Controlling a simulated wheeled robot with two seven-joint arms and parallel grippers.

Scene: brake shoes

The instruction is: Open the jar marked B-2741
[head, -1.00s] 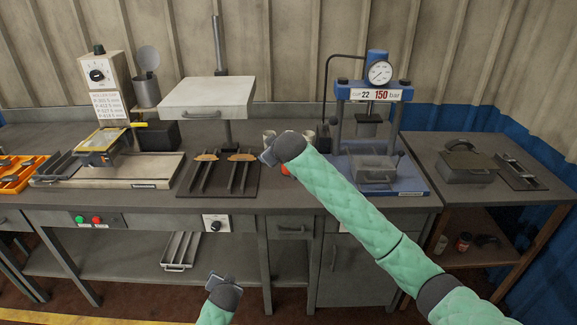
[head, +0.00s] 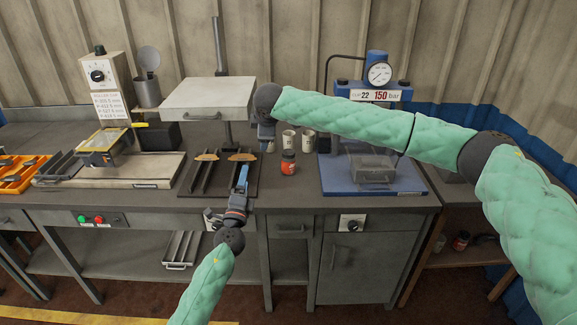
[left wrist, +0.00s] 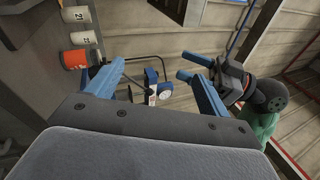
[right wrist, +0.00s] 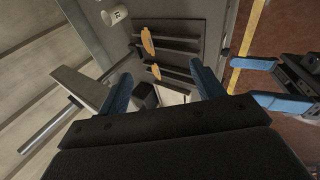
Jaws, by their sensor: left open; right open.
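A small red jar with a dark lid (head: 289,162) stands upright on the bench near its middle. It also shows at the upper left of the left wrist view (left wrist: 75,60). Its label is too small to read, so I cannot tell whether it says B-2741. My left gripper (head: 242,176) is open and empty, to the left of the jar at the bench's front edge. My right gripper (head: 266,146) is open and empty, pointing down to the left of the jar, apart from it. It also shows in the left wrist view (left wrist: 192,66).
Two pale cups (head: 289,140) (head: 308,142) stand behind the jar. A rack with brake shoes (head: 215,188) lies to the left, below a raised plate (head: 207,98). A blue press (head: 372,96) stands right. Another red jar (head: 461,240) sits on the right lower shelf.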

